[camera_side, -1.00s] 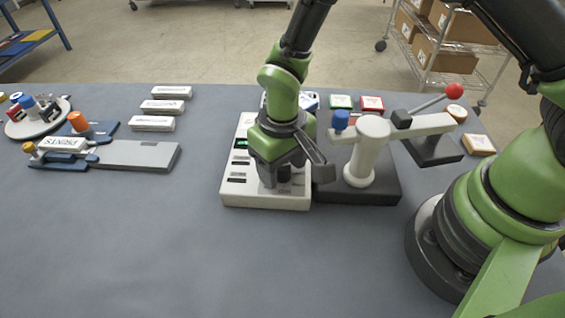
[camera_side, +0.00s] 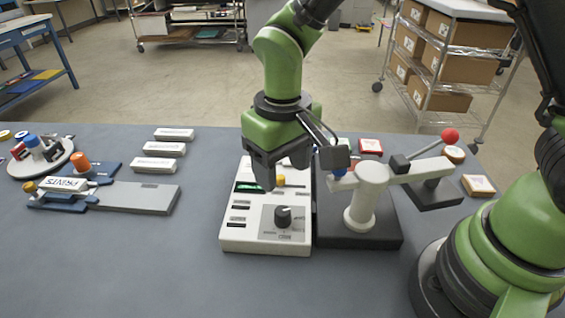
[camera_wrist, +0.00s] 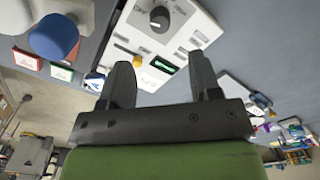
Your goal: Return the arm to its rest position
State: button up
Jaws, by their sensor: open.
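My gripper (camera_side: 298,172) is raised above the white control box in the side view. Its jaws are open and empty, and they also show in the wrist view (camera_wrist: 163,80). The white control box (camera_side: 240,240) has a dark knob (camera_side: 283,216), a yellow switch (camera_side: 280,180) and a green display. In the wrist view the knob (camera_wrist: 160,19) and the lit green display (camera_wrist: 162,64) are in plain sight, apart from the fingers. The gripper hides part of the box's far end in the side view.
A grey post with a crossbar (camera_side: 368,190) and a red-ball lever (camera_side: 450,135) stands right of the box, close to my gripper. White blocks (camera_side: 155,164), a grey plate fixture (camera_side: 145,198) and a round stamp tray (camera_side: 40,160) lie left. The front table (camera_side: 150,270) is clear.

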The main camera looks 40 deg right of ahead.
jog(key=s+d+r+m+t+y, duration=0.1)
jog(key=s+d+r+t, duration=0.15)
jog(key=r, duration=0.35)
jog(key=s+d+r+m+t+y, duration=0.1)
jog(key=s+d+r, duration=0.1)
jog(key=d+r, duration=0.35)
jog(key=s+d+r+m+t, duration=0.2)
jog(key=s+r, duration=0.3)
jog(key=s, duration=0.4)
jog(key=shift+s+d+r+t, duration=0.15)
jog(key=shift+s+d+t, duration=0.15)
jog(key=shift+t, duration=0.55)
